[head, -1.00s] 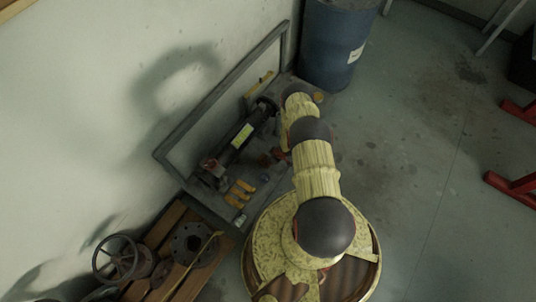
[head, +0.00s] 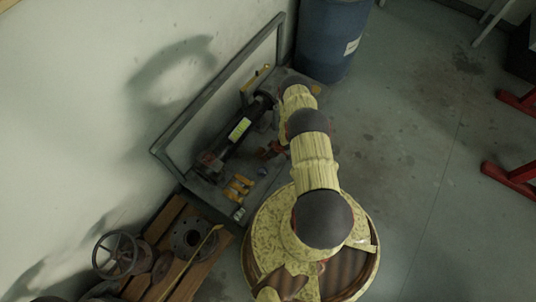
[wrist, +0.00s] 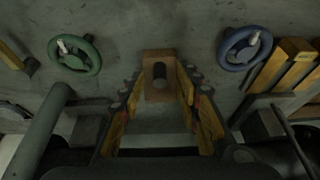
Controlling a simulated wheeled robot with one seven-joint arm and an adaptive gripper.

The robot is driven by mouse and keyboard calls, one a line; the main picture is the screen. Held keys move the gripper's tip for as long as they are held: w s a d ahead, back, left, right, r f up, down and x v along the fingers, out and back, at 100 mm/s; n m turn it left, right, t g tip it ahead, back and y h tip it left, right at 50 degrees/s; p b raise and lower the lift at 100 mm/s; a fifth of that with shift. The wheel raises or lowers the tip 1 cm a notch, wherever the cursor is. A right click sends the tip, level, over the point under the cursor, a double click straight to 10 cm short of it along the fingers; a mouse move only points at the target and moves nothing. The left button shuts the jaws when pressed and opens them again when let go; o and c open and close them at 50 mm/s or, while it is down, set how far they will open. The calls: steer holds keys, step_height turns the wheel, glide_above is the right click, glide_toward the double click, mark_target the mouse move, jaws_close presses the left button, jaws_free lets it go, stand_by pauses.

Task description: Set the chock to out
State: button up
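A brown wooden block (wrist: 158,92) with a dark round peg or hole in its middle shows at the centre of the wrist view. I take it to be the chock, but cannot be sure. It rests on or just above the grey plate (wrist: 160,122). My gripper (wrist: 159,88) has its two fingers, with yellow-brown inner pads, on either side of the block. The fingers look spread, with narrow gaps beside the block, and contact is not clear. In the head view my arm hides the block and most of my gripper.
A green handwheel (wrist: 75,55) and a blue handwheel (wrist: 244,48) flank the block. Orange slats (wrist: 293,65) lie at the right, also on the plate in the head view (head: 239,186). A grey frame (head: 225,85) stands along the wall. A blue drum (head: 333,40) stands behind.

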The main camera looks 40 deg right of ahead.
steer(key=v, duration=1.2)
stand_by(0.5)
